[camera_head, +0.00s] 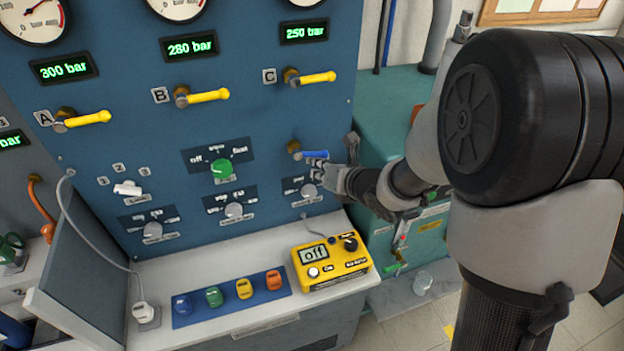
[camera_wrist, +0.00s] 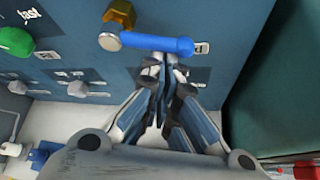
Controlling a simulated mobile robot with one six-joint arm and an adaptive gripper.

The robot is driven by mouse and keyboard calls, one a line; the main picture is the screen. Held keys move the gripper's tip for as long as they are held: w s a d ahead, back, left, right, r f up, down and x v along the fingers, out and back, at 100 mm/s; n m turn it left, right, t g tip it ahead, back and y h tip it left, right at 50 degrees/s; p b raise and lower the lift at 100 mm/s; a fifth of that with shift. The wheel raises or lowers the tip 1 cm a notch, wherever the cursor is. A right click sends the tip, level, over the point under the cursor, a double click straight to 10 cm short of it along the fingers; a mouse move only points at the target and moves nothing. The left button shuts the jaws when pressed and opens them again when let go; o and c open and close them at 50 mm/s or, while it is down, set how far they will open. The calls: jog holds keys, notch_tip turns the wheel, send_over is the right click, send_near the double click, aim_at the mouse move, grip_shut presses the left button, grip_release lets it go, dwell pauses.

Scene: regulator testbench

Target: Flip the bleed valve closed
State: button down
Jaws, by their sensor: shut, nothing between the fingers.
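The bleed valve appears to be the one with the blue lever (camera_head: 313,154) on the blue panel, below the yellow lever marked C. In the wrist view the blue lever (camera_wrist: 158,44) lies nearly horizontal, pointing right from its round metal pivot, with a brass fitting (camera_wrist: 120,14) behind. My gripper (camera_head: 318,172) is shut and empty, just below the lever. In the wrist view my gripper's fingertips (camera_wrist: 165,60) are together right under the lever's middle. I cannot tell whether they touch it.
Yellow levers A (camera_head: 82,120), B (camera_head: 203,97) and C (camera_head: 313,78) sit above on the panel. A green knob (camera_head: 221,168) is left of the blue lever. A yellow meter reading "off" (camera_head: 332,264) stands on the white ledge (camera_head: 240,318) below. A green cabinet (camera_head: 388,100) is right.

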jog(key=shift+w+d+r+b, duration=0.1)
jog(key=shift+d+r+b, duration=0.2)
jog(key=shift+b, duration=0.2)
jog(key=shift+r, duration=0.25)
